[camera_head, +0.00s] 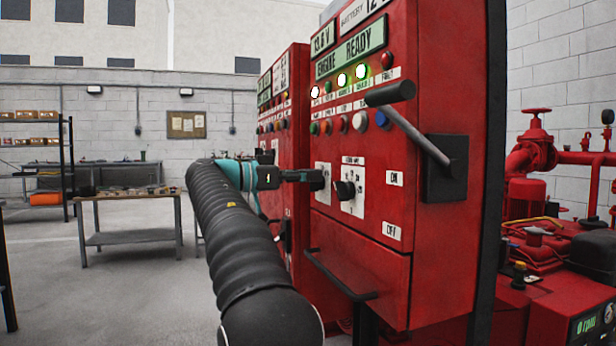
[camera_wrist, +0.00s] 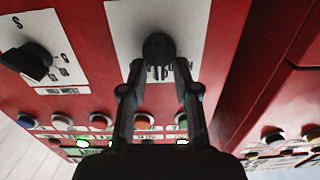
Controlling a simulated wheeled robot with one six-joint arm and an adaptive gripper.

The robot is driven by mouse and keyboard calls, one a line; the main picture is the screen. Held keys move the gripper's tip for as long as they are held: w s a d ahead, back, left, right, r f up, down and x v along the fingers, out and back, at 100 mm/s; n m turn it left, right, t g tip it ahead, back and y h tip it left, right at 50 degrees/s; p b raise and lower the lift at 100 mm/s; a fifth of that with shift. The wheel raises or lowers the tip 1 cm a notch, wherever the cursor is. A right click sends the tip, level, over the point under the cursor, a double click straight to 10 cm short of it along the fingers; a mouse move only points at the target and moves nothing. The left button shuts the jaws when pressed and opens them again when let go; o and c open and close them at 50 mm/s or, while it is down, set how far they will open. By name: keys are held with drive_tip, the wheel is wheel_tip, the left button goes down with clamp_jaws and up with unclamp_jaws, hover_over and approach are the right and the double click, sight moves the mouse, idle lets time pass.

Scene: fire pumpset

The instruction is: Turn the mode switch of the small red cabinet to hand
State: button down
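The nearer red cabinet (camera_head: 440,255) has an "ENGINE READY" display and two rotary switches on white plates. Its right black switch (camera_head: 345,190) also shows at the left of the upside-down wrist view (camera_wrist: 28,62). Its left black switch (camera_wrist: 158,47) is mostly hidden by my gripper in the head view. My gripper (camera_wrist: 159,66) is at this left switch, one fingertip on each side of it. I cannot tell whether the fingers touch it. The plate's lettering is partly covered and the switch's setting is not readable. Which cabinet the task calls small is unclear.
A second red cabinet (camera_head: 293,110) stands close behind on the left. A black lever (camera_head: 420,130) and a low bar handle (camera_head: 338,278) stick out from the nearer cabinet. Red pump pipes (camera_head: 535,155) are at right. A workbench (camera_head: 130,215) and open floor are at left.

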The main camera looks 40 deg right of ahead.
drive_tip(key=shift+w+d+f+n+p, duration=0.1)
drive_tip(key=shift+w+n+p, duration=0.1)
drive_tip(key=shift+n+p, duration=1.15)
drive_tip(key=shift+w+f+n+p, duration=0.1)
drive_tip(key=shift+w+n+p, duration=0.1)
drive_tip(key=shift+n+p, duration=1.1)
drive_tip(key=shift+w+d+f+n+p, duration=0.15)
drive_tip(key=shift+n+p, duration=0.6)
drive_tip(key=shift+n, duration=1.2)
drive_tip(key=shift+a, duration=0.1)
drive_tip(key=c, duration=1.2)
unclamp_jaws()
drive_tip(key=shift+c, duration=0.2)
drive_tip(key=shift+w+a, duration=0.1)
